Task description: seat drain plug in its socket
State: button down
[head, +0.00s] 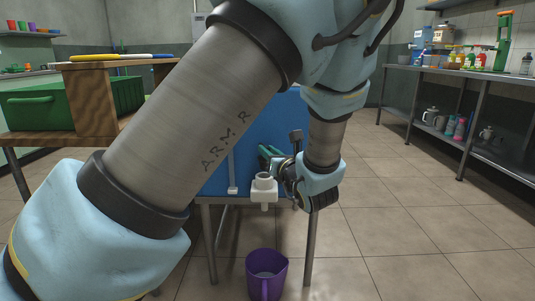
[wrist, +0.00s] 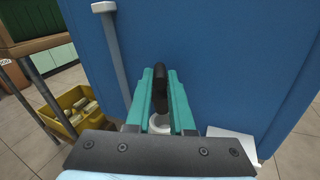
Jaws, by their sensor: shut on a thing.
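My gripper (head: 267,152) shows with its green fingers in front of the blue press body (head: 217,178). In the wrist view my gripper (wrist: 161,78) is shut on a dark plug (wrist: 160,90), held between the fingertips. A white round fitting (wrist: 160,124), which looks like the socket, shows partly between the fingers. In the head view this white fitting (head: 263,189) sticks out from the front of the press, just below my fingers. I cannot tell whether the plug touches it.
A purple mug (head: 267,274) stands on the floor below the fitting. A grey bar (wrist: 112,50) runs along the blue panel beside my fingers. A yellow crate (wrist: 59,125) stands at left in the wrist view. The tiled floor at right is clear.

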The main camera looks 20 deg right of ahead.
jog(key=shift+f+b, duration=1.6)
jog(key=shift+f, duration=0.4)
jog(key=shift+d+r+p, duration=0.1)
jog(key=shift+p, duration=0.6)
jog(key=shift+f+b, duration=0.3)
jog(key=shift+f, duration=0.3)
jog(key=c, duration=1.1)
grip_release()
jog(key=shift+s, duration=0.1)
jog(key=shift+s+p, duration=2)
jog(key=shift+s, duration=3.45)
